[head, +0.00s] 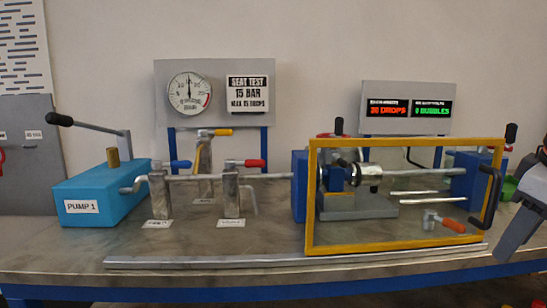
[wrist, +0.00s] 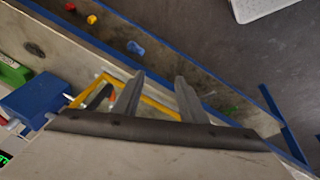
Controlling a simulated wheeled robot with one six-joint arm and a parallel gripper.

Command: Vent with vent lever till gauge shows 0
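The round gauge (head: 190,94) on the grey back panel has its needle pointing about straight up, away from the scale's lower ends. Three valve levers stand below it: a blue lever (head: 180,164), a yellow lever (head: 222,132) and a red lever (head: 255,163). The white tag (head: 231,223) under the red-lever valve seems to read VENT, but it is small. My gripper (wrist: 160,78) is open and empty in the wrist view, its two fingers apart. In the head view it is at the far right edge, partly cut off, well away from the levers.
The blue PUMP 1 box (head: 105,193) with its long handle stands left of the valves. A yellow guard frame (head: 308,205) encloses the vessel rig, between the valves and my gripper. A metal rail (head: 200,262) runs along the bench front.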

